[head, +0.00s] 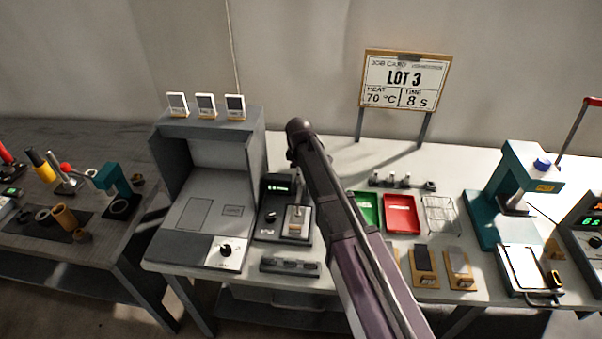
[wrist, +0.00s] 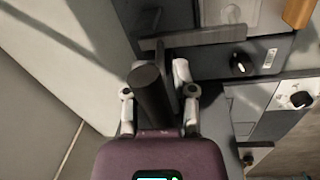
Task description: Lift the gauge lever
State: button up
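The gauge (head: 269,228) is a black unit with a small lit display, a knob and a light block, on the white bench right of the grey booth. Part of what looks like its dark body (wrist: 262,57) shows in the wrist view. My gripper (wrist: 160,65) is in the wrist view, with pale finger links on both sides of a dark upright cylinder, which may be the lever handle. The cylinder hides the left finger pad, so contact is unclear. In the head view my arm rises over the bench right of the gauge, and the fingers are not seen.
The grey booth (head: 178,222) stands close left of the gauge. A green tray (head: 367,226), a red tray (head: 401,228) and a wire rack (head: 440,228) lie to the right. A teal press (head: 483,213) stands farther right. A job card (head: 404,82) stands behind.

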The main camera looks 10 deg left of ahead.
grip_shut()
jog(key=shift+a, duration=0.15)
